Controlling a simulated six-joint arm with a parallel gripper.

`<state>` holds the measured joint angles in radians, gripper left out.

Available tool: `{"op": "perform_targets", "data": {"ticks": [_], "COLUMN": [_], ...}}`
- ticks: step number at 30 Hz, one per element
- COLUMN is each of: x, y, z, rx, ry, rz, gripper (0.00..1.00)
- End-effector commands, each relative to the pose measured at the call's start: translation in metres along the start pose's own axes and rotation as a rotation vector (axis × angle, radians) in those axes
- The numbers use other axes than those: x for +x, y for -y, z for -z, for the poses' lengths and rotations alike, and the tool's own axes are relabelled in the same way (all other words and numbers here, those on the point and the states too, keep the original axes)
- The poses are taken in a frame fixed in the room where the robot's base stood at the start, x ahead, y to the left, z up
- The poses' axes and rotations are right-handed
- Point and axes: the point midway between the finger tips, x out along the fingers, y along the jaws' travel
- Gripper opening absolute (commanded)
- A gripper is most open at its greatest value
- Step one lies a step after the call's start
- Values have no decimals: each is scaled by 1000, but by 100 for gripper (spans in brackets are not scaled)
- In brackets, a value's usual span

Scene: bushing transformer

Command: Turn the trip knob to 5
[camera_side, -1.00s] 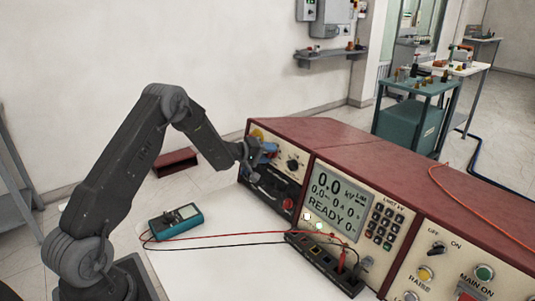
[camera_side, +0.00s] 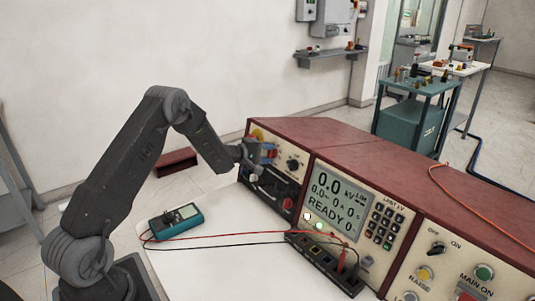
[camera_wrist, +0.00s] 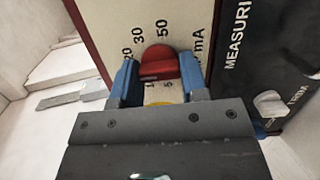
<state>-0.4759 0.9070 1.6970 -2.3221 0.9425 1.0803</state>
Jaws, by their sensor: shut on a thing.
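The red trip knob (camera_wrist: 158,61) sits on the cream panel in the wrist view. Numbers 20, 30, 50 and "mA" are printed around its far side. Smaller marks between my fingers are partly hidden, and I cannot read the knob's setting surely. My gripper (camera_wrist: 157,72) has its two blue fingers on either side of the red knob, shut on it. In the side view my gripper (camera_side: 266,154) is at the left end of the console, against the panel, with a bit of red showing between its blue fingers.
A black knob (camera_side: 293,164) is just right of my gripper on the console (camera_side: 350,140). A teal multimeter (camera_side: 175,220) with red and black leads lies on the white table (camera_side: 205,265). The lead socket block (camera_side: 325,262) stands before the display.

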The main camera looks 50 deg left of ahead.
Motion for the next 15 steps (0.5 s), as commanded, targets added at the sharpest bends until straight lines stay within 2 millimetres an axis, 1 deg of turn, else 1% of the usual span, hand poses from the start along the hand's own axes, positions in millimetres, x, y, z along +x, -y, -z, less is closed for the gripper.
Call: {"op": "perform_targets", "data": {"ticks": [15], "x": [0], "y": [2], "z": [0], "rx": [-487], "ry": [-1], "rz": [-85], "gripper": [17]}}
